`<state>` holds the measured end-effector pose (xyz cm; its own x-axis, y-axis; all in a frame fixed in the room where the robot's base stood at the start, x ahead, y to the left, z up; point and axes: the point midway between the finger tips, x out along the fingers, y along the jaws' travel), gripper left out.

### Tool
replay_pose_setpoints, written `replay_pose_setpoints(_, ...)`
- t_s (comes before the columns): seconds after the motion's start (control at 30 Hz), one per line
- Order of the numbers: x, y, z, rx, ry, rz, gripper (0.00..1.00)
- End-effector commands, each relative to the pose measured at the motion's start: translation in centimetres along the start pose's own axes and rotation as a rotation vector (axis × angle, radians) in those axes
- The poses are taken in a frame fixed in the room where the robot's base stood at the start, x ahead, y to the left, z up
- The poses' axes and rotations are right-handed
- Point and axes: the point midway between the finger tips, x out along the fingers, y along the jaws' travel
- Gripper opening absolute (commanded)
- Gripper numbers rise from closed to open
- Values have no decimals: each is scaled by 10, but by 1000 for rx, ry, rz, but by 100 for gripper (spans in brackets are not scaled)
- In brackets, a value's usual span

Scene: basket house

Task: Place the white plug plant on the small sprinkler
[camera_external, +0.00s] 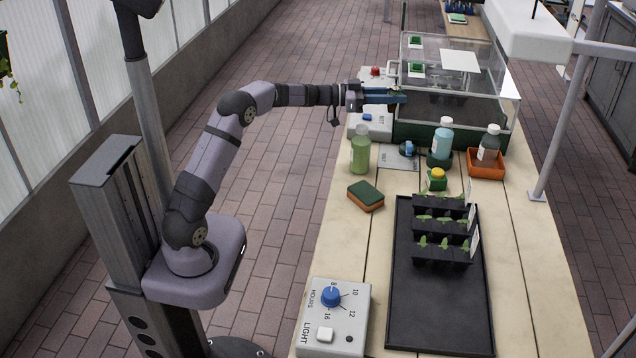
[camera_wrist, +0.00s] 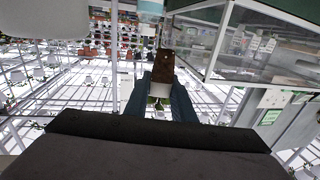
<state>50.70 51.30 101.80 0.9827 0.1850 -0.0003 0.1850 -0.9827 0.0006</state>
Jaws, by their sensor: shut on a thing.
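My gripper (camera_external: 385,96) reaches right at the far end of the table, at the left side of a clear-walled box. Its blue fingers are also seen in the wrist view (camera_wrist: 161,92). They are shut on a small plug with a brown block (camera_wrist: 165,65), a white band and some green below it; I take this to be the white plug plant. It is held in the air and is hidden in the external view. I cannot tell for sure which thing is the small sprinkler; a small blue part (camera_external: 408,147) sits on a grey plate near the box.
The clear box (camera_external: 452,125) stands just beside my gripper. A green bottle (camera_external: 360,150), a blue bottle (camera_external: 442,143) and an orange tray (camera_external: 486,170) stand in front of it. A sponge (camera_external: 366,196), a black tray (camera_external: 412,320) and a light control (camera_external: 350,310) lie nearer.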

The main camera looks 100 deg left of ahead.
Motion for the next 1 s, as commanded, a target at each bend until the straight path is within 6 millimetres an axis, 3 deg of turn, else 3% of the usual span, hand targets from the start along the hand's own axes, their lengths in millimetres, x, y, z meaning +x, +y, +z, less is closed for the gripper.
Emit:
replay_pose_setpoints(0.03, 14, 7, -29, 6, 5, -9, 0)
replay_pose_setpoints(0.1, 33, 18, -55, 5, 6, -37, 0)
replay_pose_setpoints(0.3, 86, 60, -92, -4, 1, -180, 0)
replay_pose_setpoints(0.67, 112, 82, -84, -4, -4, -349, 0)
replay_pose_setpoints(1.0, 124, 103, -63, -3, -4, -455, 0)
